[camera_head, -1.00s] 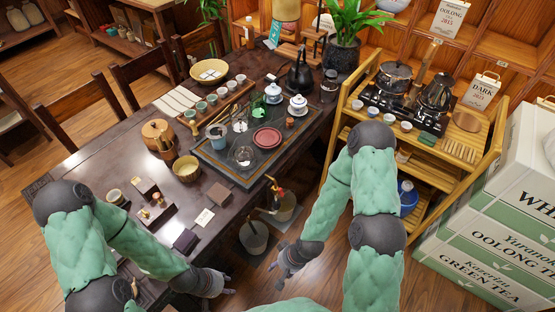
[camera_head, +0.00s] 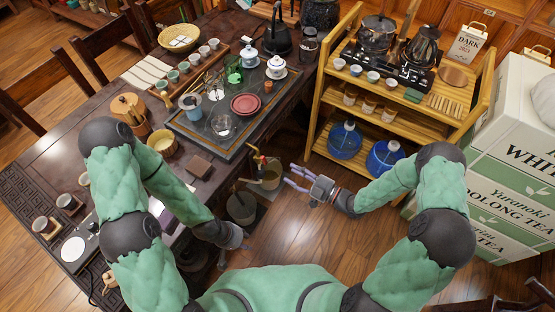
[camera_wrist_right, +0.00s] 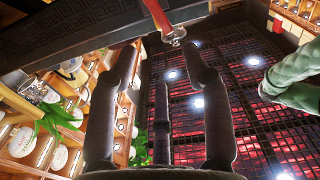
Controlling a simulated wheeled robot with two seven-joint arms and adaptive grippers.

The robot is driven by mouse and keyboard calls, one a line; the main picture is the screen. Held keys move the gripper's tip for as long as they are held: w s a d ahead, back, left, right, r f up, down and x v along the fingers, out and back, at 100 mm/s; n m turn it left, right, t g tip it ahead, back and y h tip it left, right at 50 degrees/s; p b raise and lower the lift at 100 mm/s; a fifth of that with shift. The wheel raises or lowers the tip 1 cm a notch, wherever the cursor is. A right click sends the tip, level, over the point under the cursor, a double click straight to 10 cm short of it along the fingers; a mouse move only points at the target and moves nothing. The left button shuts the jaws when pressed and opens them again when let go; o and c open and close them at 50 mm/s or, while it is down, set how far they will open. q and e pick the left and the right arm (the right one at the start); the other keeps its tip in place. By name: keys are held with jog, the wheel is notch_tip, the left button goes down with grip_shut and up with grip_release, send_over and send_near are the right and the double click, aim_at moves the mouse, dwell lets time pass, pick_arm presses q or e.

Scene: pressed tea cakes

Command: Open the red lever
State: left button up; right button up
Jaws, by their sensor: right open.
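The red lever (camera_head: 255,150) is small in the head view, on a brass-coloured tap (camera_head: 261,162) above the buckets beside the table's edge. In the right wrist view the red lever (camera_wrist_right: 157,16) runs down from the top edge to a metal joint (camera_wrist_right: 175,35), beyond the fingertips. My right gripper (camera_head: 290,175) is open and empty, to the right of the tap and apart from it. Its spread fingers (camera_wrist_right: 162,58) show in the wrist view. My left gripper (camera_head: 235,245) hangs low by the table's near edge; its fingers are too unclear to tell.
Two buckets, one grey (camera_head: 241,207), stand on the floor below the tap. The dark table (camera_head: 60,160) carries tea ware. Floor (camera_head: 310,235) is open in front.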

aim_at(265, 159)
jog(key=b+x, duration=0.2)
jog(key=x, duration=0.8)
jog(key=shift+w+a, duration=0.15)
jog(key=shift+a, duration=0.15)
grip_shut()
